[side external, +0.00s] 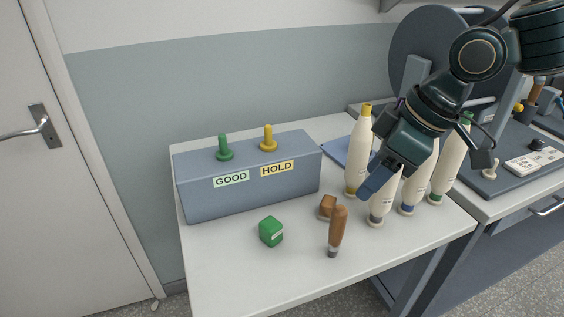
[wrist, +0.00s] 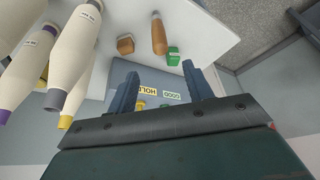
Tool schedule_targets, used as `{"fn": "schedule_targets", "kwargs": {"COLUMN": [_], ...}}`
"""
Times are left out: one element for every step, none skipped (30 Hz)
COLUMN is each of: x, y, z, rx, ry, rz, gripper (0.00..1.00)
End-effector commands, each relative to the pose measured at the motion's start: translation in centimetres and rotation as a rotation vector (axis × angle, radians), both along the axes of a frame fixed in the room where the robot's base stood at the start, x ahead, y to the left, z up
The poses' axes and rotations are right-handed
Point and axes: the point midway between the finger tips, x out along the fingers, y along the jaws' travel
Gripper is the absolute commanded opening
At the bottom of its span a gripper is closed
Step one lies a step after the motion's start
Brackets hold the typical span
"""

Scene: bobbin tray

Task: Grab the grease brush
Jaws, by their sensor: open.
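A wooden-handled tool with a short grey and dark end, which looks like the grease brush (side external: 338,228), stands upright, handle up, near the table's front edge. It also shows in the wrist view (wrist: 158,36), beyond the fingertips. My gripper (side external: 372,187) is open and empty, angled down to the left, above and to the right of the brush, in front of the bobbins. The gripper does not touch the brush.
Several tall cream bobbins (side external: 358,150) stand close around my gripper. A brown block (side external: 327,207) stands just behind the brush, and a green block (side external: 271,232) to its left. The grey-blue GOOD/HOLD box (side external: 248,190) has two pegs. The white table's (side external: 235,275) front left is clear.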

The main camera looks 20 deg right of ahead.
Motion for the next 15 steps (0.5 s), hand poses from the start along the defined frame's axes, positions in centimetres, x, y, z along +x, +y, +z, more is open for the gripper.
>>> {"fn": "schedule_targets", "kwargs": {"x": [0.0,0.0,0.0,0.0,0.0,0.1,0.1,0.1,0.2,0.3,0.4,0.5,0.6,0.7,0.8], "y": [0.1,0.1,0.1,0.1,0.1,0.1,0.1,0.2,0.2,0.3,0.4,0.5,0.5,0.7,0.8], "z": [0.0,0.0,0.0,0.0,-0.1,-0.2,-0.3,-0.5,-0.7,-1.0,-1.3,-1.7,-2.0,-2.4,-3.0], "rx": [0.000,0.001,0.001,0.000,0.000,0.000,0.000,0.000,-0.001,-0.001,-0.001,-0.001,-0.002,-0.002,-0.003], "ry": [0.000,-0.001,-0.001,0.000,0.000,0.000,0.001,0.001,0.002,0.002,0.002,0.003,0.004,0.002,0.004], "rz": [0.002,0.002,0.002,0.001,0.001,0.001,0.001,0.001,0.000,0.000,0.000,0.000,0.000,0.000,0.000], "gripper": [0.51,0.51,0.51,0.51,0.51,0.51,0.51,0.51,0.51,0.51,0.51,0.51,0.51,0.51,0.51]}}
